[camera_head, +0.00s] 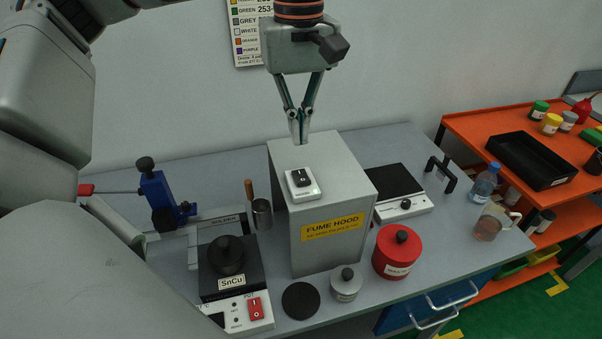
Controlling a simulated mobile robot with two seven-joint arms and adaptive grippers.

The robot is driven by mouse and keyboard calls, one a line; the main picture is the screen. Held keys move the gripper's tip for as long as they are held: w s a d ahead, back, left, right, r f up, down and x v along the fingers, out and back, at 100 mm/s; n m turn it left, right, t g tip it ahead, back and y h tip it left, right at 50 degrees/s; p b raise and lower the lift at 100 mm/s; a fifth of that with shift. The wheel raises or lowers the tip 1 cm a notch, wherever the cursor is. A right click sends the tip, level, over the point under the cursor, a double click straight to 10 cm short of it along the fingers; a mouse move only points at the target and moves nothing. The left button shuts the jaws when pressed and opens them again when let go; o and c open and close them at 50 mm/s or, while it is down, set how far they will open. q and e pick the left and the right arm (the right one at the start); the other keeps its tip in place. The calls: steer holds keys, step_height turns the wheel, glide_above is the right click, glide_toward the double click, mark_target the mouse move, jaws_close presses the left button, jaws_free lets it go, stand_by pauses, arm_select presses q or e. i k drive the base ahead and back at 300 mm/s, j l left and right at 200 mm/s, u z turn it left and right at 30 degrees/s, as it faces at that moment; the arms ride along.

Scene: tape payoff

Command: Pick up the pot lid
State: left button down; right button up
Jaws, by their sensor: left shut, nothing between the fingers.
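The pot lid (227,254) is a round black lid with a knob on top. It sits on the black solder pot unit (245,279) labelled SnCu, at the front left of the bench. My left gripper (299,137) points down above the back of the grey fume hood box, well up and to the right of the lid. Its fingers are shut together with nothing between them. My right gripper is not in view.
The fume hood box (279,233) stands right of the pot. A metal ladle cup (262,214) and blue clamp (158,192) are behind it. A flat black disc (300,300), grey canister (346,286) and red canister (396,255) line the front edge.

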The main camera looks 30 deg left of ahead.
mark_target(226, 250)
steer(key=k, duration=1)
